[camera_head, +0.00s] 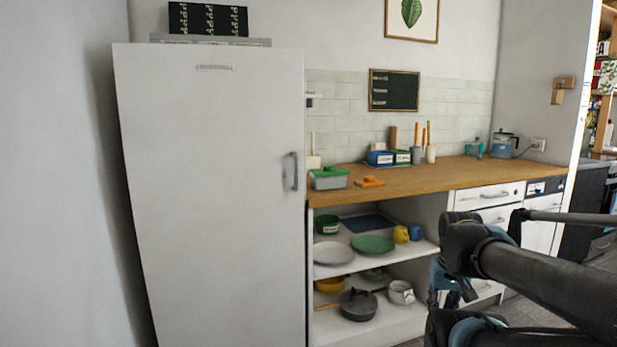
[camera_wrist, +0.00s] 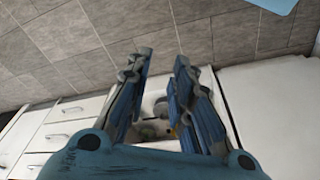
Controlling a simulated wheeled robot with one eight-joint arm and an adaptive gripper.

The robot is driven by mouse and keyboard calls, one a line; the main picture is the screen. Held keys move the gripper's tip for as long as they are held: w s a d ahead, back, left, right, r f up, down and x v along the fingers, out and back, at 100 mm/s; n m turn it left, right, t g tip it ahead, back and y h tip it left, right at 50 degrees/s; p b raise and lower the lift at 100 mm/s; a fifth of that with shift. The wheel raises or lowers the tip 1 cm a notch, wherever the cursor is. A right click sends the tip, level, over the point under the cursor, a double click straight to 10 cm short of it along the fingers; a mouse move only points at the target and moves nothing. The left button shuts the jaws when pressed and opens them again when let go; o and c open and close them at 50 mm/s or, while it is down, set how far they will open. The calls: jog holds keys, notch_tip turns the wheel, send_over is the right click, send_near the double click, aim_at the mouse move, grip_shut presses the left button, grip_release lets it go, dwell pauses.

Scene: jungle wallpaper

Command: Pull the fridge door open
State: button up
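The fridge (camera_head: 215,190) is tall and white and stands at the left in the head view, its door shut. A grey vertical handle (camera_head: 290,171) sits on the right side of its door. In the wrist view, a white surface (camera_wrist: 275,115) at the right looks like the fridge, but I cannot be sure. My gripper (camera_wrist: 163,62) is open, with two blue fingers apart and nothing between them. In the head view, my arm comes in from the right, and the gripper is low in front of the cabinet, right of the fridge and apart from the handle.
A wooden counter (camera_head: 450,178) runs right of the fridge. Under it, open shelves (camera_head: 405,250) hold plates, pots and cups. White drawers (camera_head: 488,196) are farther right. The tiled floor (camera_wrist: 215,38) looks clear.

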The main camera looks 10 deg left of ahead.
jog(key=shift+d, duration=0.1)
jog(key=n+t+y, duration=0.8)
jog(key=t+y, duration=0.3)
jog(key=y, duration=0.1)
send_near(296, 175)
jog(key=shift+x, duration=5.4)
